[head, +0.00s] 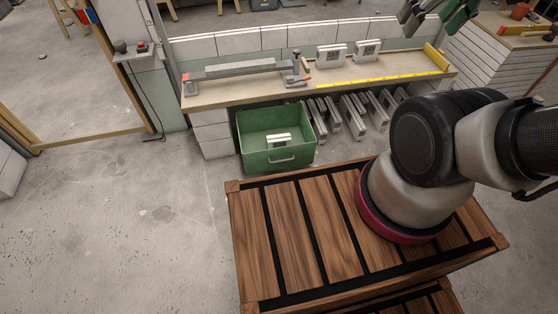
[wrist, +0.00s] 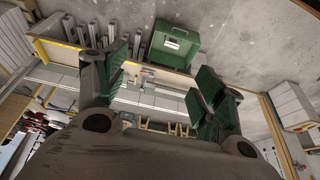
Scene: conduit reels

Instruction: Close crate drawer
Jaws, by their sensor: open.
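The crate drawer (head: 304,152) is a green open-topped box with a pale handle (head: 283,161) on its front. It stands out from under the workbench, left of the middle in the head view, and its inside shows. A small white labelled block (head: 278,140) lies in it. The drawer also shows in the wrist view (wrist: 159,57), at the top. My gripper (head: 432,14) is at the top right in the head view, above the bench and apart from the drawer. Its green-padded fingers are spread wide with nothing between them (wrist: 158,78).
The workbench (head: 225,93) holds a grey rail fixture, two white labelled blocks (head: 331,56) and a yellow strip. Several pale bars (head: 352,117) stand under it, right of the drawer. A slatted wooden platform (head: 290,235) is in front. Floor (head: 130,220) to the left is clear.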

